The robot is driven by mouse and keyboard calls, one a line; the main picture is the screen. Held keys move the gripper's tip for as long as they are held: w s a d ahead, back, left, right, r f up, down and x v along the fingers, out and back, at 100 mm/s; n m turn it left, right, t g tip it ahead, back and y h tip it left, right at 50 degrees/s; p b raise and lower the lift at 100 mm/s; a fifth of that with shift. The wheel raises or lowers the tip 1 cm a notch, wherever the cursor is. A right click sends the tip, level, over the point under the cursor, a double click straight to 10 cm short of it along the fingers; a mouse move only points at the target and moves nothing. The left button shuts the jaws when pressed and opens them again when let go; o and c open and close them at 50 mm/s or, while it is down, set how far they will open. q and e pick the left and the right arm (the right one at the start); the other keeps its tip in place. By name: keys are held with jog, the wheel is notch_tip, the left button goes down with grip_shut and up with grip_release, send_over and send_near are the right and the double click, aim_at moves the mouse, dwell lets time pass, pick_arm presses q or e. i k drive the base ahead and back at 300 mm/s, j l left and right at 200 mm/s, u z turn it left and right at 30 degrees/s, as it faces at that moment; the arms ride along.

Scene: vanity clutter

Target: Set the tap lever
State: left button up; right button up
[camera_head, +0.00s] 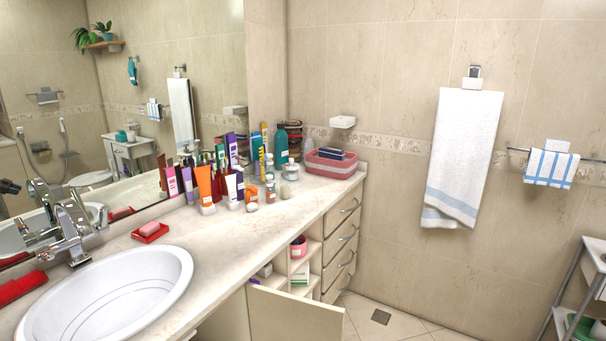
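The chrome tap (72,238) stands on the counter at the left, behind the white oval basin (105,296). Its upper parts, where the lever appears to be, rise at an angle above the body; the lever's exact setting is hard to tell at this size. No water is visible in the basin. The tap's reflection shows in the mirror behind it. Neither of my grippers is in view.
A red soap dish (151,236) with pink soap and a rolled red towel (21,289) flank the tap. Several bottles and tubes crowd the counter's far end beside a pink basket (335,165). A cabinet door (293,315) stands open below the counter.

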aim_at(104, 227)
jog(key=u, duration=1.3)
